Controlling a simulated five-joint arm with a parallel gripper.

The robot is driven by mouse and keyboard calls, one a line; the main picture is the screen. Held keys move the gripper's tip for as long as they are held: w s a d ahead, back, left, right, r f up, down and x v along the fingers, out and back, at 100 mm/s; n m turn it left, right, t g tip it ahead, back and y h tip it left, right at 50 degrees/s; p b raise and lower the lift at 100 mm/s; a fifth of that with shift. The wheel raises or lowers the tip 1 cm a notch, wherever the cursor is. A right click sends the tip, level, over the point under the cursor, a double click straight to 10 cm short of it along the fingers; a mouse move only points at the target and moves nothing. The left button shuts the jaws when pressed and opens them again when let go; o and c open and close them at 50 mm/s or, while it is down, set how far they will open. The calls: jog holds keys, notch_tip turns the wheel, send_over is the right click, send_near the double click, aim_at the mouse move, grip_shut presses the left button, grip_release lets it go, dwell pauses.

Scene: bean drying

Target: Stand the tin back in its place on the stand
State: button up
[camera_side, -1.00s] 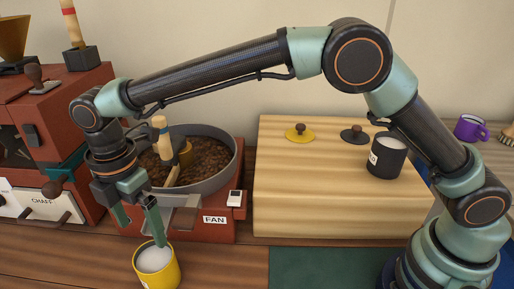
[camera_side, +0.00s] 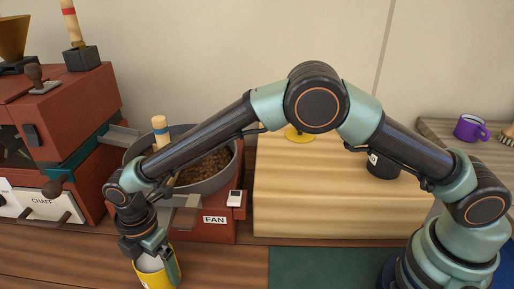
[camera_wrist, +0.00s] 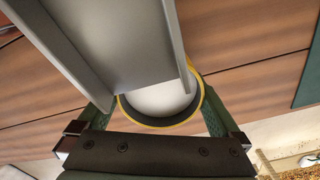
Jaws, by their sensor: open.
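The yellow tin (camera_side: 150,281) stands upright on the brown table at the front left, open at the top and pale inside. My gripper (camera_side: 157,270) is lowered around it, with one finger visible at its right side. In the wrist view the tin (camera_wrist: 192,118) lies between my two open fingers, one on each side; whether they touch it I cannot tell. A grey chute (camera_wrist: 110,45) covers part of its mouth there. The light wooden stand (camera_side: 310,205) is at centre right. A black tin (camera_side: 382,168) stands on its right part, partly behind my arm.
A yellow lid (camera_side: 299,136) lies on the stand. The round grey pan (camera_side: 226,172) of brown beans sits above the red FAN box (camera_side: 222,230), just behind my gripper. A red machine (camera_side: 60,105) fills the left. A green mat (camera_side: 320,268) lies clear in front of the stand.

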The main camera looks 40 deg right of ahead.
aim_at(162, 274)
jog(key=shift+f, duration=0.15)
grip_shut()
jog(key=shift+r, duration=0.3)
jog(key=shift+s+r, duration=0.1)
jog(key=shift+s, duration=0.05)
dwell(0.3)
jog(key=shift+s, duration=0.15)
jog(key=shift+s+r, duration=0.25)
jog(key=shift+s, duration=0.95)
jog(key=shift+s, duration=0.1)
jog(key=shift+s+r, duration=0.2)
jog(key=shift+s, duration=0.95)
jog(key=shift+s+r, duration=0.2)
jog(key=shift+s, duration=0.9)
jog(key=shift+s+r, duration=0.2)
jog(key=shift+s, duration=0.95)
